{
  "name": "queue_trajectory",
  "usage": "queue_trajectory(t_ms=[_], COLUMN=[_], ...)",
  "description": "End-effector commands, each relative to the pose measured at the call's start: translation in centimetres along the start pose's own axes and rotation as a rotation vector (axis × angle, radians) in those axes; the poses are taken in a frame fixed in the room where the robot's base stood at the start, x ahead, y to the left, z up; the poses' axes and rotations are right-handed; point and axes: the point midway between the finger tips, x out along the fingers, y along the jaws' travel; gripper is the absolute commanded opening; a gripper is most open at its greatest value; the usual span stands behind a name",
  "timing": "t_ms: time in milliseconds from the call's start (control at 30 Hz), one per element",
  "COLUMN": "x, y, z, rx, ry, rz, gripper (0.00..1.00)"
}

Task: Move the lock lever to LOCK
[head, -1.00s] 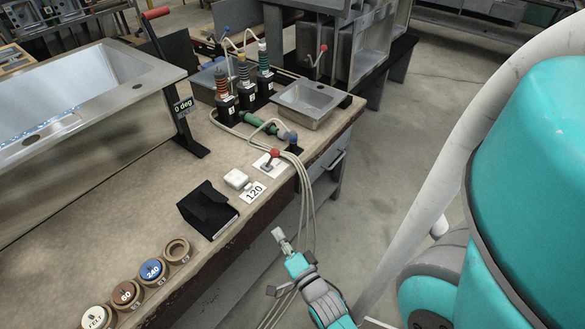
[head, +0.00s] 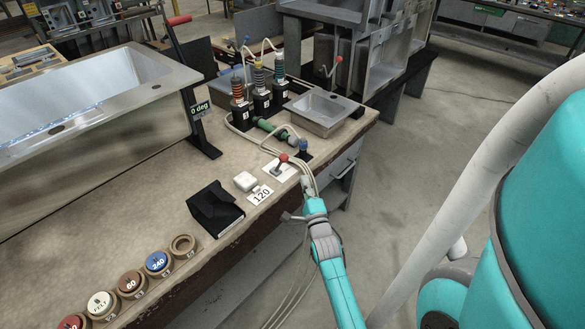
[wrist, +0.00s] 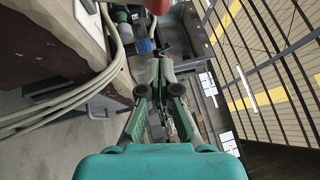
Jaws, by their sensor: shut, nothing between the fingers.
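A short lever with a red ball knob (head: 283,158) stands on a small white plate near the bench's front edge. A second short post with a blue top (head: 303,145) stands just beyond it. I cannot read any LOCK marking. A tall red-handled lever (head: 179,20) stands by the big sink, beside a "0 deg" display. My gripper (head: 307,185) is shut and empty, just off the front edge, close to the red-knobbed lever but apparently apart from it. In the wrist view, the shut fingertips (wrist: 152,68) point toward a blue part (wrist: 145,46); a red part shows at the top edge.
Pale hoses (head: 300,172) run over the bench edge close to my gripper. A white block (head: 245,181), a "120" card (head: 260,195) and a black box (head: 214,208) lie nearby. A small steel sink (head: 322,110) and several numbered coils stand behind.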

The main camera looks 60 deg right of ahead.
Motion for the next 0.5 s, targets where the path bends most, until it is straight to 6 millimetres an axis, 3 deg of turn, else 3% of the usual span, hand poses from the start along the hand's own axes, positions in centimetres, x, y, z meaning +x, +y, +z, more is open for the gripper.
queue_trajectory(t_ms=[200, 500], x=[4.0, 4.9], y=[-0.1, 0.0], z=[0.0, 1.2], rx=[0.000, 0.001], ry=[-0.001, -0.001], rz=[-0.002, 0.000], gripper=[0.00, 0.00])
